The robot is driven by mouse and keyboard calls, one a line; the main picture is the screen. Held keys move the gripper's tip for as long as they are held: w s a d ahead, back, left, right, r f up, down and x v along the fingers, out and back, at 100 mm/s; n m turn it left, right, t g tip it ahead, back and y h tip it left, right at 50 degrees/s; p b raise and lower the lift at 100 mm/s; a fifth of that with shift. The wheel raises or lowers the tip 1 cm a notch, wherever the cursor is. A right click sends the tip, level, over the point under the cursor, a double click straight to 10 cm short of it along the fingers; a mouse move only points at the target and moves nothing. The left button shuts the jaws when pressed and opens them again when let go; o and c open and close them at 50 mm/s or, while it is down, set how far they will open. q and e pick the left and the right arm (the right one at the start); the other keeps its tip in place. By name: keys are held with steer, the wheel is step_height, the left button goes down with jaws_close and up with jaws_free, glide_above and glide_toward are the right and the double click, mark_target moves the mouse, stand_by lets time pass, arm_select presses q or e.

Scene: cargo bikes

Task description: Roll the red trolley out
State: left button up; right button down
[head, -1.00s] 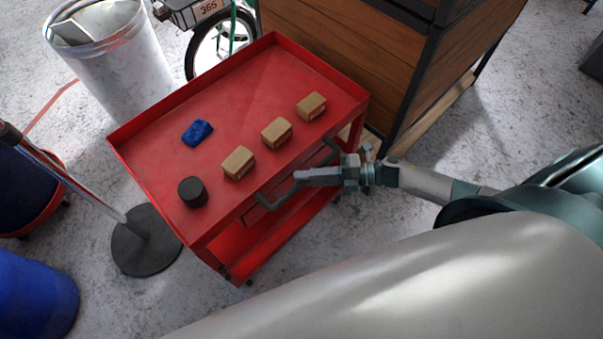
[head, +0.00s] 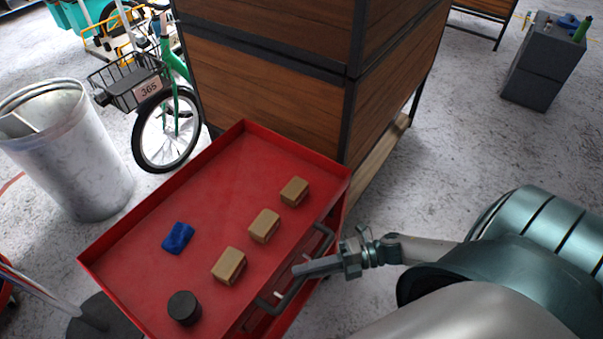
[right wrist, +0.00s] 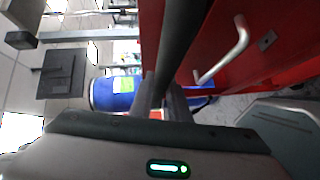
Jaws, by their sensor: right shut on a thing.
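The red trolley (head: 225,175) stands upright in the lower middle of the head view. On its top tray are a blue lump (head: 178,238), several tan boxes (head: 264,226) and a black cylinder (head: 184,308). A dark bar handle (head: 291,294) sticks out of its right side. My right gripper (head: 308,268) is shut on this handle. In the right wrist view the dark bar (right wrist: 184,35) runs between the fingers (right wrist: 163,95), beside the red trolley side (right wrist: 212,45). The trolley's lower part is mostly hidden in the head view. My left gripper is not in view.
A wooden cabinet (head: 270,75) stands close behind the trolley. A grey bin (head: 75,160) and a stand's round base (head: 90,318) are close on its left. A green bike (head: 170,120) is behind. Bare floor (head: 450,130) lies to the right, with a grey cabinet (head: 540,70) farther off.

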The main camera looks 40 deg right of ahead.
steer(key=shift+s+f, duration=0.1)
steer(key=shift+f, duration=0.05)
steer(key=c, duration=1.7)
jaws_free()
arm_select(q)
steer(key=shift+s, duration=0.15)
